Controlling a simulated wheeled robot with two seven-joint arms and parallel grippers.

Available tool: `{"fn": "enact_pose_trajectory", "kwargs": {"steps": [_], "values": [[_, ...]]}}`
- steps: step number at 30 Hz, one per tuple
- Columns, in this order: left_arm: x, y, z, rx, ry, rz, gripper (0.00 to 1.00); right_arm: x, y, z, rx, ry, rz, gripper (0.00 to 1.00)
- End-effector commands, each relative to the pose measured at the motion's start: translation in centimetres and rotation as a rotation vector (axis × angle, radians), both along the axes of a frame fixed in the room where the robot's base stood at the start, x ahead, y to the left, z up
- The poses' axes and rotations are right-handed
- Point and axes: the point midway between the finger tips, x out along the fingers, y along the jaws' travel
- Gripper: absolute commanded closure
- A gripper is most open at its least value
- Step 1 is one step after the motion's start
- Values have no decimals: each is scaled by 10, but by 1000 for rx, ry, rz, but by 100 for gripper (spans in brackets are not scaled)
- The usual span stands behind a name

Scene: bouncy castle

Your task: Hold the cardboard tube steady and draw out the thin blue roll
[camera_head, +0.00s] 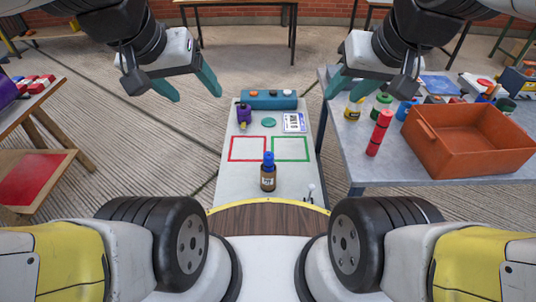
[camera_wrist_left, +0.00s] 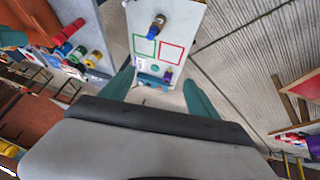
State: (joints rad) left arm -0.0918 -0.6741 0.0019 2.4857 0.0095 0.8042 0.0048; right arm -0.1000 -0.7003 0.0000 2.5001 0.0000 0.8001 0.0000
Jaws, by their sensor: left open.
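I cannot make out a cardboard tube or a thin blue roll in either view. My left gripper (camera_head: 197,95) is open and empty, above the floor left of the narrow white table (camera_head: 235,185). In the left wrist view its teal fingers (camera_wrist_left: 159,76) are spread apart with nothing between them. My right gripper (camera_head: 371,94) has its fingers apart and nothing visible between them, near the left edge of the grey table (camera_head: 350,165).
The white table holds a brown blue-capped bottle (camera_head: 267,183), a purple bottle (camera_head: 244,117), a teal block (camera_head: 270,102) and red and green outlined squares. The grey table holds a red cylinder (camera_head: 378,135), small bottles and an orange bin (camera_head: 450,160). A wooden bench (camera_head: 45,150) stands left.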

Motion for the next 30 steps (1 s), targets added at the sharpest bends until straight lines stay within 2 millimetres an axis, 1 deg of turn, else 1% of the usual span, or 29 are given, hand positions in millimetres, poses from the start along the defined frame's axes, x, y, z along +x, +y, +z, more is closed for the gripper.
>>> {"fn": "enact_pose_trajectory", "kwargs": {"steps": [5, 8, 14, 17, 21, 23, 29, 30], "values": [[25, -2, -6, -41, 99, 48, 22, 0, 0, 0, 0, 0, 0, 64], [46, -5, -13, -79, 177, 90, 22, 0, 0, 0, 0, 0, 0, 64], [90, -8, -36, -163, 334, 175, 22, 0, 0, 0, 0, 0, 0, 64], [112, -9, -52, -209, 411, 221, 22, 0, 0, 0, 0, 0, 0, 64], [142, -10, -79, -276, 517, 283, 22, 0, 0, 0, 0, 0, 0, 64], [154, -10, -92, -307, 565, 312, 22, 0, 0, 0, 0, 0, 0, 64], [190, -9, -143, -415, 716, 408, 22, 0, 0, 0, 0, 0, 0, 64], [197, -9, -155, -437, 747, 427, 22, 0, 0, 0, 0, 0, 0, 64]]}}
